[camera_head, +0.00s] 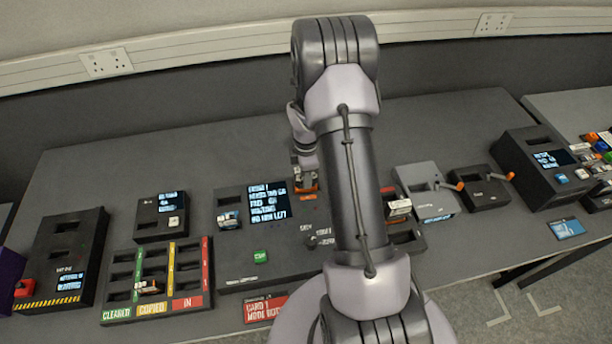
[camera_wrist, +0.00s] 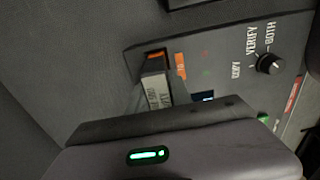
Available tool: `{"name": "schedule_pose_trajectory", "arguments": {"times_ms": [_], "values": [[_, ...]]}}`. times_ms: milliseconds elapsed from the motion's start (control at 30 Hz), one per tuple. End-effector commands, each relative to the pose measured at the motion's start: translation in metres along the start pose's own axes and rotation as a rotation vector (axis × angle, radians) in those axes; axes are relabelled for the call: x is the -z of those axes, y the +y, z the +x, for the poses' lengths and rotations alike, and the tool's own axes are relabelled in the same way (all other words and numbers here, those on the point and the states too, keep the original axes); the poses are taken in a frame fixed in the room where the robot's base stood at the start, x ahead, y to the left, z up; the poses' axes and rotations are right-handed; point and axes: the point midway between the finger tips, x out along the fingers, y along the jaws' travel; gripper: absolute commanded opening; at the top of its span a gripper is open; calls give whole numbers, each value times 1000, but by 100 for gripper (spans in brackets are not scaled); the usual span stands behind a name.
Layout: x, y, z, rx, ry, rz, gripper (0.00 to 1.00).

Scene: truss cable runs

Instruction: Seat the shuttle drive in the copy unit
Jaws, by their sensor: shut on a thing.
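The copy unit (camera_head: 232,270) is the dark box with a lit screen in the middle of the bench; its top panel (camera_wrist: 215,85) fills much of the wrist view. My gripper (camera_head: 304,172) is over its back right part, pointing down, shut on the shuttle drive (camera_wrist: 157,92). The drive is a small block with a pale printed label and an orange end. That orange end is close to the panel, beside an orange tag (camera_wrist: 181,58). I cannot tell whether the drive is in a slot or just above it. The fingers partly hide the drive.
A knob (camera_wrist: 270,63) marked copy, verify and both is on the panel. A sorting tray (camera_head: 207,270) and a bay box (camera_head: 95,235) stand left. Units with orange levers (camera_head: 425,180) stand right. My arm hides part of the bench right of the copy unit.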

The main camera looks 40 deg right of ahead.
Motion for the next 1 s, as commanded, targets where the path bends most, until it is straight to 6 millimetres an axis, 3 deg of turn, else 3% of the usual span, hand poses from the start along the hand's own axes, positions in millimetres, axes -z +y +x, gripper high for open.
{"name": "schedule_pose_trajectory", "arguments": {"times_ms": [933,967,1000], "values": [[0,0,18,-1,0,0,0],[0,0,18,-1,0,0,31],[0,0,18,-1,0,0,39]]}}
